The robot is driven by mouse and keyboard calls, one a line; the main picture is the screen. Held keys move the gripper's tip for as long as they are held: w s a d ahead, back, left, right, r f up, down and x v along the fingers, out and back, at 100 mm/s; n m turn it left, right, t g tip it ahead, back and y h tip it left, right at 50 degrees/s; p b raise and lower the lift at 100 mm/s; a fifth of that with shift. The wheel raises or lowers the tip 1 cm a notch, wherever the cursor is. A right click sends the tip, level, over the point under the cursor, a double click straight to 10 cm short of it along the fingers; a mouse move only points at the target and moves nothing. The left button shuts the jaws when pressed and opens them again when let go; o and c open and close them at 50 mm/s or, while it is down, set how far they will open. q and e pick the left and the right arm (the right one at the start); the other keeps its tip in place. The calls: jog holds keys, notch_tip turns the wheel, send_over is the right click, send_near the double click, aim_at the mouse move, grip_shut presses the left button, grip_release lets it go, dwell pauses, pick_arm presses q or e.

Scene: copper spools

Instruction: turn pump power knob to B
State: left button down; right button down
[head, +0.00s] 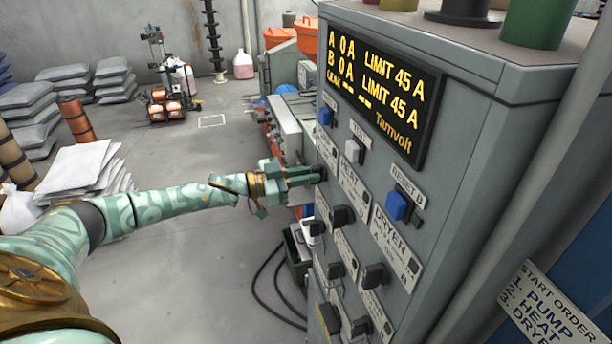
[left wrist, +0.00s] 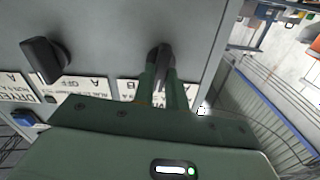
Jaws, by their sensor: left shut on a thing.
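The grey panel (head: 452,175) fills the right of the head view. My left gripper (head: 316,176) reaches its left edge from the left. In the left wrist view the gripper's two green fingers (left wrist: 161,76) are shut on a dark knob (left wrist: 161,54), one on each side of it. A white label with a B (left wrist: 130,86) lies beside this knob. The fingers hide part of the label, so I cannot read the knob's name or its setting. The knob is mostly hidden in the head view.
Another dark knob (left wrist: 42,60) stands beside the held one. Below the gripper are more black knobs (head: 343,215). A blue switch (head: 398,206) sits under RESET B. The lit display (head: 380,85) shows A 0 A and B 0 A. Cables lie on the floor below.

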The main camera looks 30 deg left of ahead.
pick_arm(q)
jog(key=shift+s+d+f+m+b, duration=0.1)
jog(key=shift+m+b, duration=0.45)
jog(key=shift+m, duration=1.25)
jog(key=shift+s+d+m+b, duration=0.1)
jog(key=shift+m+b, duration=0.45)
jog(key=shift+m, duration=1.25)
jog(key=c, duration=1.4)
grip_release()
jog(key=shift+c, duration=0.2)
jog(key=shift+a, duration=0.1)
